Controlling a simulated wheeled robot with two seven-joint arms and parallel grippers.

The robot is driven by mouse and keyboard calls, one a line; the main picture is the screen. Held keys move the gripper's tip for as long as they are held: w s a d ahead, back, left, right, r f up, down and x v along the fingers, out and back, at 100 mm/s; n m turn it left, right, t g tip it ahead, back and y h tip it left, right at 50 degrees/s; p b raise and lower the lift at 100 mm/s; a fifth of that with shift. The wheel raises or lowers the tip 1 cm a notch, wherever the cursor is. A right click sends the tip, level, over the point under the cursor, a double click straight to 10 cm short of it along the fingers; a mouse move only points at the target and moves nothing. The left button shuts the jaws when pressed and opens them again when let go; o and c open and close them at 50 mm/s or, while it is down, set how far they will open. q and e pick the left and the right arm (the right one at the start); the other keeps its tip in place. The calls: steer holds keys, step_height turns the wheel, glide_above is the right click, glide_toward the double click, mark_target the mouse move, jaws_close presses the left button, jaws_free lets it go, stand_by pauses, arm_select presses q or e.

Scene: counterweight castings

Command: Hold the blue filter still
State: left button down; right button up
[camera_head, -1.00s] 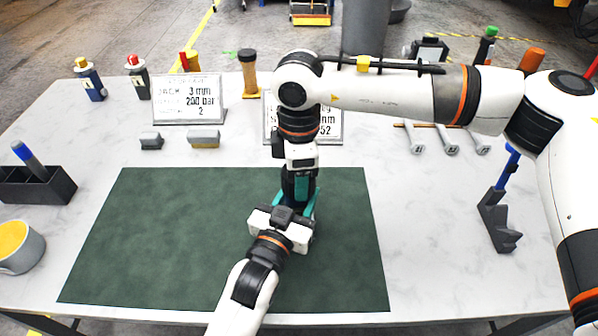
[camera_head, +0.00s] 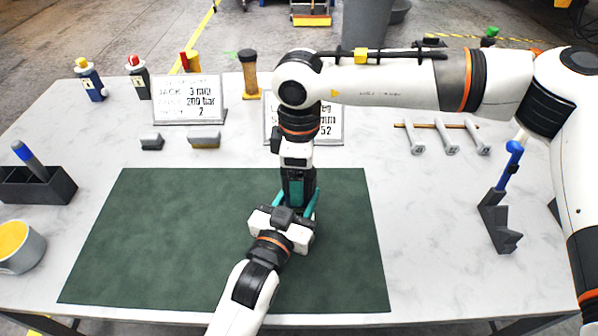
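I cannot make out a blue filter for certain. My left gripper (camera_head: 284,220) reaches in from the bottom over the green mat (camera_head: 150,240). My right gripper (camera_head: 298,192) points down just above it in the picture, and the two overlap in view. Teal pieces (camera_head: 311,203) show at the sides where they meet; I cannot tell whether these are fingers or part of a held thing. The arm parts hide the fingertips and whatever is between them.
A blue-handled tool (camera_head: 509,166) stands in a grey holder (camera_head: 497,222) at right. A black block (camera_head: 35,186) with a blue marker and a cup (camera_head: 18,248) stand at left. Signs (camera_head: 188,100), bottles (camera_head: 91,80) and grey castings (camera_head: 204,139) line the back. The mat's left half is clear.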

step_height(320, 180, up, 4)
steer(key=shift+r, duration=0.15)
steer(key=shift+c, duration=0.4)
